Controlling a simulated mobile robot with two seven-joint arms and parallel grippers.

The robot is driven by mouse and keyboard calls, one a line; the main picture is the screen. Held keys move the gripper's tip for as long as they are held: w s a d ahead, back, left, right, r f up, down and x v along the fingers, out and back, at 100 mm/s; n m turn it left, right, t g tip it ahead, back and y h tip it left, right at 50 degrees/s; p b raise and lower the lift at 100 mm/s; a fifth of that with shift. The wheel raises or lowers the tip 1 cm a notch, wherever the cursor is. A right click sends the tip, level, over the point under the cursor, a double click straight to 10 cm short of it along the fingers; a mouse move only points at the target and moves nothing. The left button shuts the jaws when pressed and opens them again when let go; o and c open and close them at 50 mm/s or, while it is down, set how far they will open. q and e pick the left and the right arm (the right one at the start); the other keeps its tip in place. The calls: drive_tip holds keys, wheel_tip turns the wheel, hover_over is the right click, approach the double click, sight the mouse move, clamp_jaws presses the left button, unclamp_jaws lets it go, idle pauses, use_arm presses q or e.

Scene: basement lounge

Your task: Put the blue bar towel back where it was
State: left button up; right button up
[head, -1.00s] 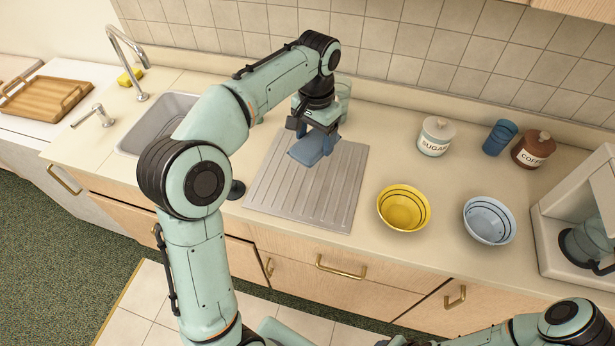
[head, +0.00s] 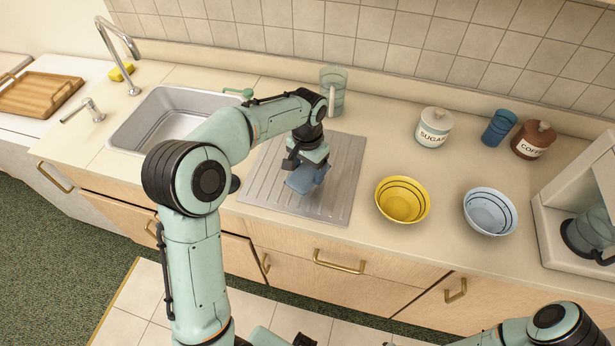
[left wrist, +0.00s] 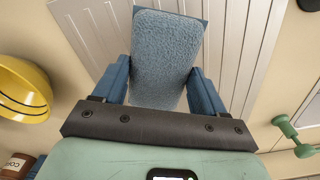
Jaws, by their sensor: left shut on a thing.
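The blue bar towel (head: 300,182) is in my left gripper (head: 306,172), over the grey ribbed drainboard (head: 340,190). In the left wrist view, the towel (left wrist: 163,55) lies between the two blue fingers of the left gripper (left wrist: 160,88), which is shut on it. The ribs of the drainboard (left wrist: 238,50) show behind it. I cannot tell whether the towel touches the drainboard. My right gripper is not in view; only part of my right arm shows at the lower right.
The sink (head: 150,118) is left of the drainboard. A clear green pitcher (head: 334,88) stands behind it. A yellow bowl (head: 402,201), a pale blue bowl (head: 490,212) and a sugar jar (head: 434,128) stand to the right. Bare counter separates drainboard and yellow bowl.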

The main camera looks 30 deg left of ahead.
sight(307, 171)
use_arm(q)
drive_tip(key=shift+f, duration=1.9)
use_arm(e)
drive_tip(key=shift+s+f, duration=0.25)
use_arm(q)
drive_tip(key=shift+f, duration=0.1)
drive_tip(key=shift+f, duration=0.15)
drive_tip(key=o, duration=0.9)
drive_tip(key=shift+o, duration=0.2)
wheel_tip(307, 171, up, 12)
drive_tip(key=shift+r+p, duration=0.25)
drive_tip(key=shift+p, duration=0.4)
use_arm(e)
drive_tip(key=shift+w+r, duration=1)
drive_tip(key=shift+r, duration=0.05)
